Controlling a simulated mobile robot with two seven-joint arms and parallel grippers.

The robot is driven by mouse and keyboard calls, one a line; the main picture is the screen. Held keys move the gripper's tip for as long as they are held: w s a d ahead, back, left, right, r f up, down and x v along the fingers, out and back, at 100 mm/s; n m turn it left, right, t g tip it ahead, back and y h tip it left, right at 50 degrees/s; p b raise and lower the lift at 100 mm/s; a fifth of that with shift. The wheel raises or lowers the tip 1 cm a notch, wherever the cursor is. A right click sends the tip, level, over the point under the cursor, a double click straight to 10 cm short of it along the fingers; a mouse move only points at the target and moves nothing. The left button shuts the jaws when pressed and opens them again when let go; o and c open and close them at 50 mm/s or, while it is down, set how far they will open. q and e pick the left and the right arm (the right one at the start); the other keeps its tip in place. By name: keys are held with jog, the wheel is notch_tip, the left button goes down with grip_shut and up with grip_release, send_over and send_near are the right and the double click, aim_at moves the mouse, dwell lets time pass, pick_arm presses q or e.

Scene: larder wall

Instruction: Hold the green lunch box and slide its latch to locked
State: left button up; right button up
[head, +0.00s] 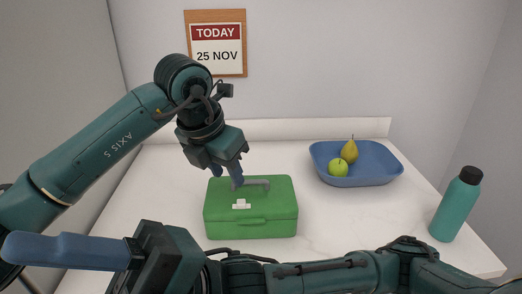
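The green lunch box (251,222) stands closed on the white counter, with a grey handle (258,182) on its lid. A small white latch (241,205) sits on its front edge, left of the middle; its setting is too small to tell. My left gripper (227,177) points down at the back left of the lid, its blue fingers apart. One finger overlaps the handle's left end in the picture; I cannot tell whether it touches. My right gripper (65,251) is at the bottom left, in front of the box; only one blue finger shows clearly.
A blue tray (356,181) with a green apple (338,168) and a pear (349,151) is at the back right. A teal bottle (456,206) stands near the right edge. A calendar (216,44) hangs on the wall. The counter (340,222) right of the box is clear.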

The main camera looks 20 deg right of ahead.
jog(key=w+d+r+n+g+h, duration=0.45)
jog(key=d+r+n, duration=0.3)
jog(key=n, duration=0.35)
jog(key=w+d+r+m+t+h, duration=0.3)
jog(key=w+d+t, duration=0.75)
jog(key=t, duration=0.25)
jog(key=m+t+h, duration=0.2)
jog(key=m+h, duration=0.4)
jog(key=h, duration=1.1)
send_over(266, 183)
jog(key=s+d, duration=0.2)
jog(key=s, duration=0.3)
notch_tip(266, 183, down, 19)
jog(key=shift+y, duration=0.25)
jog(key=x, duration=1.2)
jog(key=shift+w+a+f, duration=0.15)
jog(key=shift+a+f, duration=0.05)
jog(key=shift+f, duration=0.1)
